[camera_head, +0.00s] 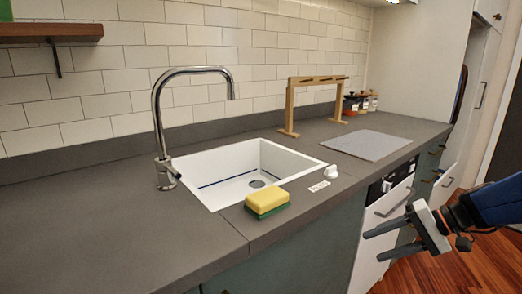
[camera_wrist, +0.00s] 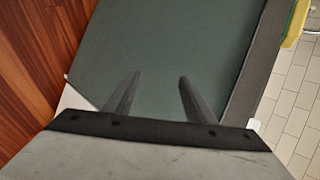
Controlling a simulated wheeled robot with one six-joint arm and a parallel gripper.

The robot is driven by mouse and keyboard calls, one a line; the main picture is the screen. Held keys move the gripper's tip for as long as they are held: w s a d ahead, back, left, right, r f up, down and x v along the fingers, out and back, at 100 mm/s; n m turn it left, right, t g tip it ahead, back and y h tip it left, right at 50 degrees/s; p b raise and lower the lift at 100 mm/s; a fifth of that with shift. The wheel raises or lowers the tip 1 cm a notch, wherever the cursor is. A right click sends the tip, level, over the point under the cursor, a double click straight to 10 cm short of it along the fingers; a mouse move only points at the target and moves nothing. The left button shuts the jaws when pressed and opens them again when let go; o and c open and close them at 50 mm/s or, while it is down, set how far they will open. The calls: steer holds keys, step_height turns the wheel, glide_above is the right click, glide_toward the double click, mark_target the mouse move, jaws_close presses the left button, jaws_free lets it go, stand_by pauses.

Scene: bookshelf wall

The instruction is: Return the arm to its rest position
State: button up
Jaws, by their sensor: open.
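My gripper (camera_head: 373,246) is at the right of the head view, in front of the counter and below its top edge. Its two fingers are apart and point left, with nothing between them. In the wrist view the open fingers (camera_wrist: 160,78) stand in front of a dark green cabinet front (camera_wrist: 190,40). My blue arm comes in from the right edge of the head view; most of it is out of frame.
The grey counter (camera_head: 110,235) holds a white sink (camera_head: 215,170), a chrome tap (camera_head: 158,120), a yellow and green sponge (camera_head: 267,200), a wooden rack (camera_head: 289,108), a grey mat (camera_head: 366,144) and small jars. A white appliance (camera_head: 375,235) is close by the fingers. Wooden floor (camera_head: 455,272) lies below.

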steer(key=s+a+n+h, duration=0.1)
steer(key=s+h, duration=0.3)
steer(key=s, duration=0.4)
steer(key=s+a+f+n+t+h, duration=0.1)
steer(key=s+n+h, duration=0.3)
steer(key=s, duration=0.4)
steer(key=shift+a+f+h, duration=0.2)
steer(key=shift+a+h, duration=0.45)
steer(key=shift+h, duration=0.15)
